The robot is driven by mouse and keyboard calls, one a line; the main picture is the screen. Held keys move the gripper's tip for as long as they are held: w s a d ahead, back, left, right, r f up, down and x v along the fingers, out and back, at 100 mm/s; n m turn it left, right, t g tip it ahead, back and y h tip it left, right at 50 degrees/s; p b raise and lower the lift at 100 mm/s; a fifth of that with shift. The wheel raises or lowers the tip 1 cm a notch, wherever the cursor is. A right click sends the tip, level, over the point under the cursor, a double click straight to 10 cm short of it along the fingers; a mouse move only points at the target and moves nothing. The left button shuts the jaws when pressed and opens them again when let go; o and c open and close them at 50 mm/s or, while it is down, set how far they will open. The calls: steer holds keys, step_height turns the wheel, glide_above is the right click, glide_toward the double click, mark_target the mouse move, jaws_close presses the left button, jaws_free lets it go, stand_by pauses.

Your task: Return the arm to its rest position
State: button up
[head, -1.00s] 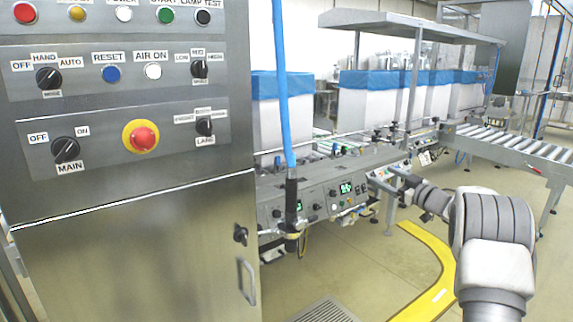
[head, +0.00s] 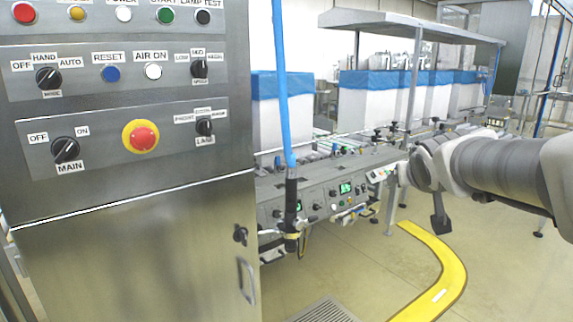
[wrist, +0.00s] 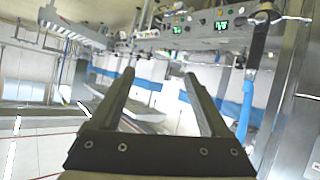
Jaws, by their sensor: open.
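My gripper shows in the wrist view (wrist: 158,74) with its two dark fingers apart and nothing between them. In the head view my arm reaches in from the right edge, and a dark end part (head: 440,222) hangs below its wrist, above the floor. It is apart from the grey machine bench (head: 335,185) behind it. The wrist view shows that bench tilted at the top, with green displays (wrist: 220,25).
A steel control cabinet (head: 130,240) with a red emergency button (head: 142,137) fills the left. A blue hose (head: 281,80) hangs beside it. White bins with blue liners (head: 365,82) stand behind the bench. Yellow floor marking (head: 440,262) curves over open floor at the lower right.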

steer(key=s+a+f+g+y, duration=0.1)
steer(key=s+a+f+g, duration=0.2)
steer(key=s, duration=0.6)
steer(key=s+a+f+g+y, duration=0.1)
steer(key=s+a+f, duration=0.35)
steer(key=s, duration=0.45)
steer(key=s+a+f+g+y, duration=0.1)
steer(key=s+a+f+g, duration=0.15)
steer(key=s+f, duration=0.4)
step_height(320, 180, up, 26)
steer(key=s+p, duration=0.1)
steer(key=p, duration=2.4)
steer(key=shift+s+r+n, duration=0.2)
steer(key=shift+r+n, duration=0.05)
steer(key=shift+n, duration=0.15)
steer(key=shift+a, duration=0.1)
